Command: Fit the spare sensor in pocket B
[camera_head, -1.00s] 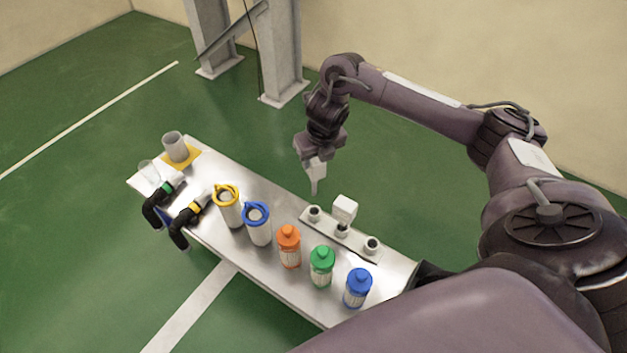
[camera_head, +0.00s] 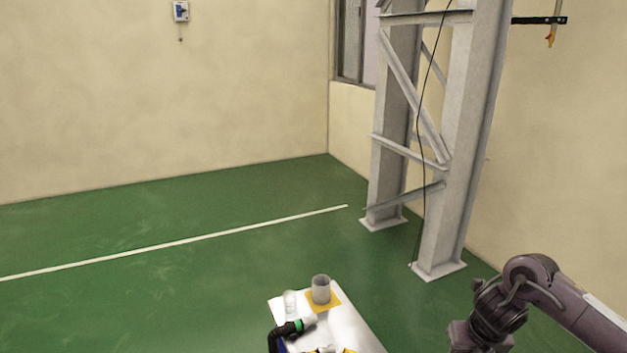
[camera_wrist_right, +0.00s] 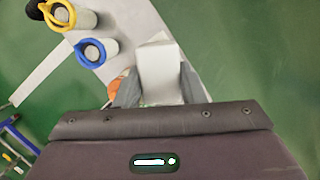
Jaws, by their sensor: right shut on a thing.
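In the right wrist view my right gripper (camera_wrist_right: 160,88) is shut on a white block-shaped piece (camera_wrist_right: 160,65), which sits between its two grey fingers. From these frames I cannot tell for certain that this piece is the spare sensor. In the head view only my right wrist shows at the lower right edge; its fingertips are below the picture. No pocket can be made out now: the block and gripper cover part of the bench in the wrist view. My left gripper is in neither view.
The bench's far end (camera_head: 350,328) holds a grey cup (camera_head: 321,289) on a yellow mat, a clear cup (camera_head: 290,303) and a black, green-ringed tool (camera_head: 292,329). Yellow-ringed (camera_wrist_right: 62,15) and blue-ringed (camera_wrist_right: 92,52) containers stand left of the gripper. A steel column (camera_head: 450,170) stands behind.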

